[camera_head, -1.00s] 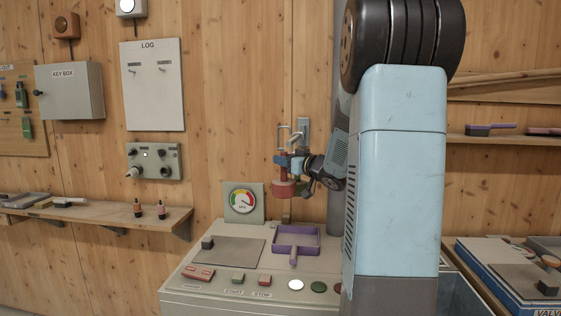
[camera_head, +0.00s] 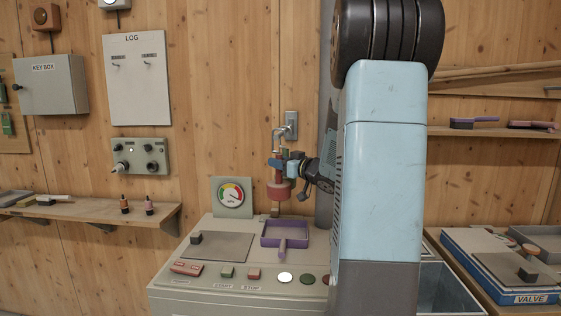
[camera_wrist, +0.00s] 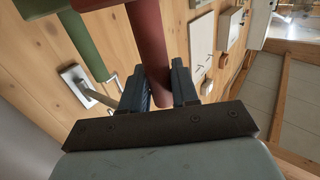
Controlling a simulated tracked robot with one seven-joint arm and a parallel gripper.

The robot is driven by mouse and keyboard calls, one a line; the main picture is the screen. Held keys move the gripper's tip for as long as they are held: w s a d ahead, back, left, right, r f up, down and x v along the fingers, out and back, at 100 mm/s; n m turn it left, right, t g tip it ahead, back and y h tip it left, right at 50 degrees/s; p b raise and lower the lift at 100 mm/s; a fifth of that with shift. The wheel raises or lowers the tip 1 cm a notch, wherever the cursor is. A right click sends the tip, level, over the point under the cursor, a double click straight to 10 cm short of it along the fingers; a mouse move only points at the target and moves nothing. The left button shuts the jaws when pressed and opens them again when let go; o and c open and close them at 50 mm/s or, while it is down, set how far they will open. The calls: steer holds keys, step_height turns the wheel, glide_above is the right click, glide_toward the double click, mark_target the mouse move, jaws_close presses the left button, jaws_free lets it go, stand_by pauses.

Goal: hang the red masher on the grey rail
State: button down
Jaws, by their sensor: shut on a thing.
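In the wrist view, the jaws of my gripper (camera_wrist: 161,88) are shut on the red masher's handle (camera_wrist: 148,45). The grey rail (camera_head: 276,138) projects from a grey wall plate (camera_head: 292,124), just above and behind my gripper. The wrist view shows the plate (camera_wrist: 74,76) and the grey bar (camera_wrist: 97,95) left of the jaws. I cannot tell whether the masher's top touches the rail.
A green tool (camera_wrist: 85,42) is close beside the red masher in the wrist view, near the rail. Below stand a gauge (camera_head: 232,197) and the mixer console (camera_head: 215,265) with a purple tray (camera_head: 285,246). The wall left of the rail is clear up to the control box (camera_head: 140,156).

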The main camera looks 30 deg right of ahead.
steer(key=c, duration=0.8)
jaws_free()
steer(key=shift+s+d, duration=0.1)
steer(key=shift+s, duration=0.05)
steer(key=v, duration=1.3)
steer(key=shift+s, duration=0.25)
